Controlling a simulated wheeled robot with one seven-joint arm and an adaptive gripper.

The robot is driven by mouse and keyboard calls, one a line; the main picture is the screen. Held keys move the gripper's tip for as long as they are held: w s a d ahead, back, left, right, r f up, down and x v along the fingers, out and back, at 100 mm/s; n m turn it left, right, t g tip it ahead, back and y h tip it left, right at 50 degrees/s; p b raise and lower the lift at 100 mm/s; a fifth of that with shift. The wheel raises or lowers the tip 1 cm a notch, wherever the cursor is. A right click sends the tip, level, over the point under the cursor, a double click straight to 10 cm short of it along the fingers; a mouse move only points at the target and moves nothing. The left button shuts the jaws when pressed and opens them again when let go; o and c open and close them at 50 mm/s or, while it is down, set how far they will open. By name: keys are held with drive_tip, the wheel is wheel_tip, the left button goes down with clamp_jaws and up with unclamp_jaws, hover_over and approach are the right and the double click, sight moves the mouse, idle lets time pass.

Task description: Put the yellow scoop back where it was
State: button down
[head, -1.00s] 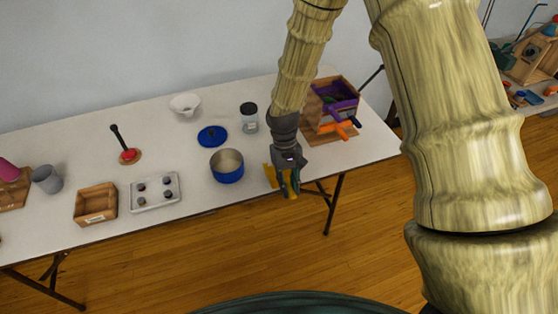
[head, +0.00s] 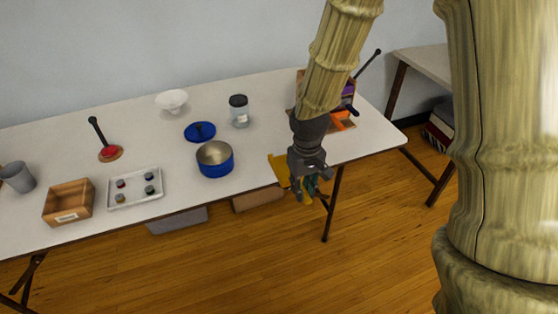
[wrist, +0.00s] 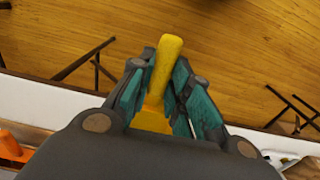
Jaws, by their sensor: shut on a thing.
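The yellow scoop (wrist: 167,62) is held between the teal-padded fingers of my gripper (wrist: 160,90) in the wrist view. Its handle points out past the fingertips, and its wider part lies back toward the palm. In the head view my gripper (head: 306,184) is at the table's front edge, right of the blue pot. Part of the yellow scoop (head: 279,169) shows just left of the gripper. The wooden holder (head: 301,78) with purple and orange items stands behind my arm, which hides much of it.
The white table (head: 120,227) holds a blue pot (head: 216,166), a blue lid (head: 200,132), a jar (head: 239,112), a white bowl (head: 172,101), a tray of small pieces (head: 135,199), a wooden box (head: 69,217) and a grey cup (head: 17,177). Wooden floor lies open in front.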

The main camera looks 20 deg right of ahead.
sight(284, 158)
drive_tip(key=w, duration=0.4)
drive_tip(key=w+f+p, duration=0.1)
drive_tip(key=w, duration=0.9)
drive_tip(key=shift+w+d+f, duration=0.1)
drive_tip(key=shift+w+f, duration=0.1)
drive_tip(key=shift+w, duration=0.05)
drive_tip(key=shift+f+p, duration=0.45)
drive_tip(key=shift+f, duration=1.3)
drive_tip(key=shift+f, duration=0.15)
drive_tip(key=c, duration=1.3)
unclamp_jaws()
wheel_tip(284, 158, up, 12)
drive_tip(key=shift+r+b, duration=0.15)
drive_tip(key=shift+b, duration=0.25)
